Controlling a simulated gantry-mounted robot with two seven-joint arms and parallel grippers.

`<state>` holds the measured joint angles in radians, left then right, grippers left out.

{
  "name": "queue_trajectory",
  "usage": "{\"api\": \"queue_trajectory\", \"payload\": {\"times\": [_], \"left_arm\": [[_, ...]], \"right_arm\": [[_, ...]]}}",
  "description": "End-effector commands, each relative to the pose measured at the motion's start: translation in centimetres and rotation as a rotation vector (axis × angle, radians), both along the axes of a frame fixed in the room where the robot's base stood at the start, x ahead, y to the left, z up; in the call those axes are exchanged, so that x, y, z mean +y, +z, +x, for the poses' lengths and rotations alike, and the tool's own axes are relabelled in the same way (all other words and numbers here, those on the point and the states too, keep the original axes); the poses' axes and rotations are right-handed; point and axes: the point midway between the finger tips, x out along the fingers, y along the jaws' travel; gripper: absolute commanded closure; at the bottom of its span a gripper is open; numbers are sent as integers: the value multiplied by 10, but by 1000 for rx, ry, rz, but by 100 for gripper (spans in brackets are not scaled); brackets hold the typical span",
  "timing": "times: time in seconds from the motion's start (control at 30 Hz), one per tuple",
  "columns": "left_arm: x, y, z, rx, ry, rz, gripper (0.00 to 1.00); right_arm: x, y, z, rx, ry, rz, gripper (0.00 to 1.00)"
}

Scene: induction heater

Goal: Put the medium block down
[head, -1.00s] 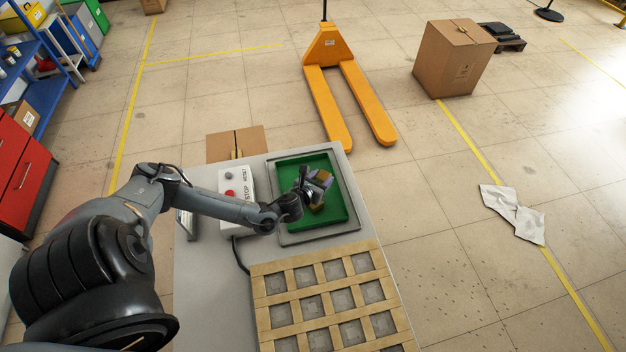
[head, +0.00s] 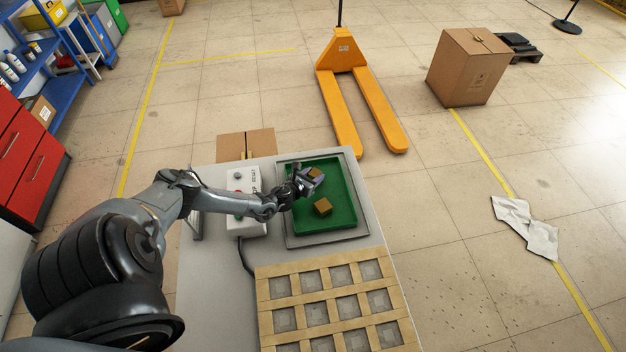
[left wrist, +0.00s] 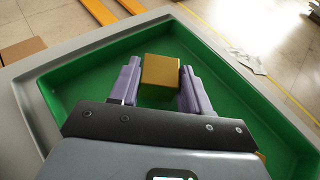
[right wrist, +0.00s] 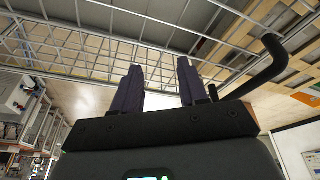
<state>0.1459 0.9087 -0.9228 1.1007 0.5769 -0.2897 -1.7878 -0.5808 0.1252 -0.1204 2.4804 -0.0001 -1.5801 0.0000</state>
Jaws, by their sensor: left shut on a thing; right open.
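My left gripper (head: 308,181) is over the green tray (head: 345,213). It is shut on a gold-brown block (head: 315,173), which also shows between the purple fingers in the left wrist view (left wrist: 160,75). I cannot tell whether this block touches the tray floor. A second gold-brown block (head: 322,207) lies in the tray, nearer the front and apart from the gripper. Size labels do not show, so I cannot tell for sure which block is the medium one. My right gripper (right wrist: 160,85) is open and empty, away from the table, and shows only in the right wrist view.
A control box (head: 240,180) with buttons stands left of the tray, close to my left arm. A wooden lattice (head: 290,270) with square cells lies in front. The tray's walls surround the blocks; its right side is free.

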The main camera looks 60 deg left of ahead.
Motion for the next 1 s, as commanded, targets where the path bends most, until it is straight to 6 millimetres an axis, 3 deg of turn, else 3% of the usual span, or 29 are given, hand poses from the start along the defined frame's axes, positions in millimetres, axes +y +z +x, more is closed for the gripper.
{"api": "queue_trajectory", "payload": {"times": [0.17,0.6,0.63,0.77,1.0], "left_arm": [[1,-16,1,-5,2,1,100],[1,-21,1,-4,1,1,100],[0,-21,0,-1,0,0,49],[0,-20,0,-1,0,0,29],[0,-20,0,-1,1,1,28]], "right_arm": [[1,-6,0,-1,-2,3,57],[2,-9,1,-1,-7,9,57],[2,-7,1,-1,-7,9,57],[2,-7,1,0,-6,8,57],[1,-7,1,0,-4,6,57]]}}
